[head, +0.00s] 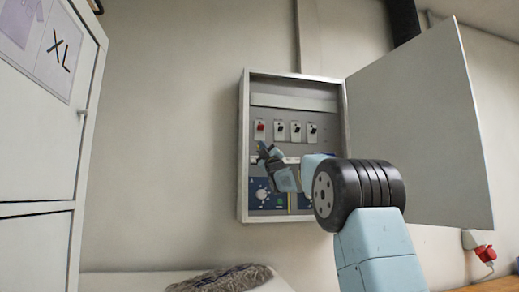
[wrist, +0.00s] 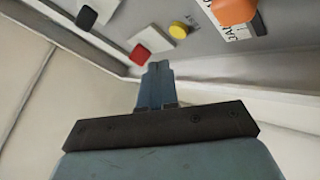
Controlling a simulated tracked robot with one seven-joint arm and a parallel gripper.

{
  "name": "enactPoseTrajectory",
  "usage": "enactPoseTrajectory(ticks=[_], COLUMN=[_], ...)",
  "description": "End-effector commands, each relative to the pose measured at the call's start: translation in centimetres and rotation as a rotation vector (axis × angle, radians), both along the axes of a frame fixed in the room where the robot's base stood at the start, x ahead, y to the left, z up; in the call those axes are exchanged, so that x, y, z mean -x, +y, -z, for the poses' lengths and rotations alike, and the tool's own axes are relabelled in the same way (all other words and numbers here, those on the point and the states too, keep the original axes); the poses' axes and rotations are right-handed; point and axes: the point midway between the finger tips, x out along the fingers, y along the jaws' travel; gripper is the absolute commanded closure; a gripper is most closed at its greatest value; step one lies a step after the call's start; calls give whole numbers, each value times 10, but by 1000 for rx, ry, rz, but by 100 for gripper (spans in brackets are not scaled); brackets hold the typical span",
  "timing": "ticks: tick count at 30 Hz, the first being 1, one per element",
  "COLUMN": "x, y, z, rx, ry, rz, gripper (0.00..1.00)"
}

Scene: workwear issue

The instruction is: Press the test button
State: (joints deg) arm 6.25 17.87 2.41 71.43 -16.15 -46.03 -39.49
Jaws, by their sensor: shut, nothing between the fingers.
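In the wrist view a round yellow button (wrist: 180,30) sits on the grey panel, with small lettering beside it that is hard to read. A red square part (wrist: 140,54) lies left of it. My gripper (wrist: 158,66) is shut and empty, its tips just below the red part and lower left of the yellow button in the picture. I cannot tell the gap to the panel. In the head view my gripper (head: 262,149) is in front of the open wall cabinet (head: 243,160), below its row of switches. I cannot make out the yellow button there.
The cabinet door (head: 415,125) stands open to the right. A red switch (head: 260,127) is at the left of the switch row. A dial (head: 263,194) is lower down. In the wrist view an orange part (wrist: 235,10) and a black square part (wrist: 86,17) flank the yellow button.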

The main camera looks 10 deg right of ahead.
Motion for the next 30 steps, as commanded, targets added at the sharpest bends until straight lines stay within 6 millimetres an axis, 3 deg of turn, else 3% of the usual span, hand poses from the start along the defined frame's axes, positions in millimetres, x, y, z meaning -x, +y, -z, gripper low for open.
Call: enactPoseTrajectory(ticks=[9,30], x=[-20,-21], y=[0,0], z=[0,0], rx=[0,0], ry=[0,0], rz=[0,0], gripper=[100,100])
